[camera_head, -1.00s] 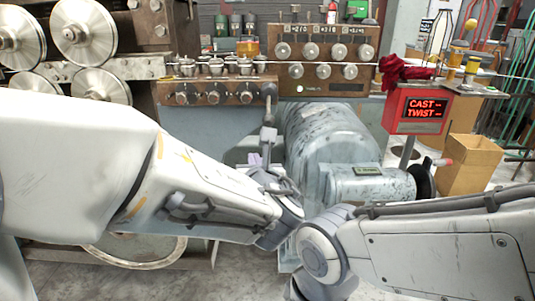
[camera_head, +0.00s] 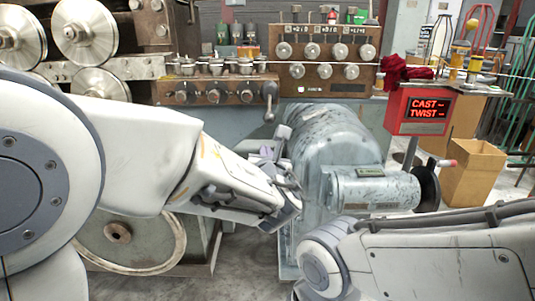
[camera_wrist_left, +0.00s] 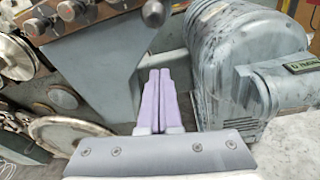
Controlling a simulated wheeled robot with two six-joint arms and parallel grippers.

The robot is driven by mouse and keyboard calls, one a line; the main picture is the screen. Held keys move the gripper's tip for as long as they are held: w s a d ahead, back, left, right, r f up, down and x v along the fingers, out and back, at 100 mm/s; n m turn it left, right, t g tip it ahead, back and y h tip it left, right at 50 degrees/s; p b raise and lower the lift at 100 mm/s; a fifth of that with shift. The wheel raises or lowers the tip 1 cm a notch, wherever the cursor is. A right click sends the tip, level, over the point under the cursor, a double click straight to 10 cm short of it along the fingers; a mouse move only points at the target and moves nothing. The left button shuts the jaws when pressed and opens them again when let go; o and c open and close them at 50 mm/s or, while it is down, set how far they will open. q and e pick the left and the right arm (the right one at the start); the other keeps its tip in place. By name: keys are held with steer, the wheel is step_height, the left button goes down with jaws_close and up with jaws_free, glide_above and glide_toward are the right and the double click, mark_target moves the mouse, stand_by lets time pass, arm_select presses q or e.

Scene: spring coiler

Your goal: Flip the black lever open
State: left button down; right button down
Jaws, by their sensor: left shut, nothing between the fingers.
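The black lever (camera_head: 270,98) hangs at the right end of the brown knob panel in the head view, with a rounded end at its bottom. A dark rounded knob at the top of the left wrist view (camera_wrist_left: 153,13) appears to be its end. My left gripper (camera_head: 266,150) is below the lever and apart from it. In the left wrist view its purple fingers (camera_wrist_left: 159,80) are together and empty, below the dark knob. My right arm enters at the lower right; its gripper is out of view.
The grey motor housing (camera_head: 335,150) stands just right of my left gripper. The brown knob panel (camera_head: 225,90) lies above it. A red display box (camera_head: 415,110) and a cardboard box (camera_head: 472,172) stand farther right.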

mark_target(269, 111)
arm_select(q)
steer(key=w+r, duration=0.2)
steer(key=w, duration=0.1)
steer(key=w+r+p, duration=0.1)
steer(key=shift+w+d+r, duration=0.1)
steer(key=shift+w+d, duration=0.05)
steer(key=shift+d, duration=0.1)
arm_select(e)
steer(key=shift+r, duration=0.3)
